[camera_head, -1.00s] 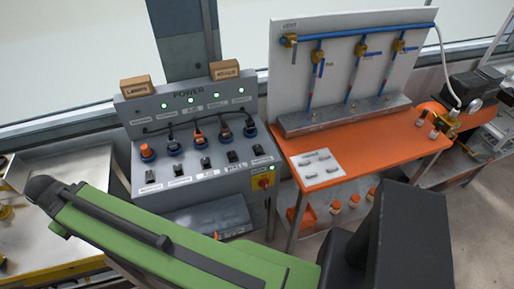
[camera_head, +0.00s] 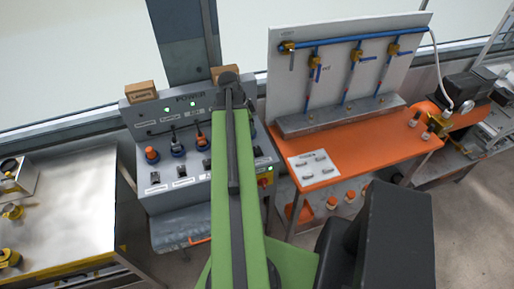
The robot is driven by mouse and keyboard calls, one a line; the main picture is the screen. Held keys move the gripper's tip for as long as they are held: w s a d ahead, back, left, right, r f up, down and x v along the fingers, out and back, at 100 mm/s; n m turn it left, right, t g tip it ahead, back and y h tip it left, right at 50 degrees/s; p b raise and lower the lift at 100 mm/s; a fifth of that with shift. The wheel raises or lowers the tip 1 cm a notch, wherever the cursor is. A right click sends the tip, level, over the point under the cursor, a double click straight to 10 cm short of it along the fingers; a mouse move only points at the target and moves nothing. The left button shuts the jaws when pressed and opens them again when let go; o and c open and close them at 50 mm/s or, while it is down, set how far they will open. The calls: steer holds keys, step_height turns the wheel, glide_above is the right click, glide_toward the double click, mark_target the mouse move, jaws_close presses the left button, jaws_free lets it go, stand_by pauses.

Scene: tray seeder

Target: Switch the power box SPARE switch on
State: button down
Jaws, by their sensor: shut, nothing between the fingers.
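The grey power box (camera_head: 145,118), marked POWER, stands left of centre with an upright back panel and a sloped front. A row of sockets with plugs runs above a row of dark switches, of which one on the left (camera_head: 155,177) is visible. The labels are too small to read, so I cannot tell which switch is SPARE. My gripper is not visible.
An orange bench (camera_head: 400,157) with a white pipe-and-valve board (camera_head: 288,88) stands to the right. A metal table (camera_head: 65,205) with yellow parts is at the left. A cardboard-coloured block (camera_head: 140,92) sits atop the box. A red knob (camera_head: 265,182) shows beside my arm.

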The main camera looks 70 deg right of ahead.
stand_by(0.3)
steer(key=shift+w+d+r+p, duration=0.3)
steer(key=shift+w+d+p, duration=0.05)
steer(key=shift+w+d, duration=0.15)
steer(key=w+d+p+v, duration=0.1)
steer(key=d+p+v, duration=0.1)
steer(key=p+v, duration=1.1)
steer(key=shift+d+r, duration=0.45)
steer(key=shift+r, duration=0.05)
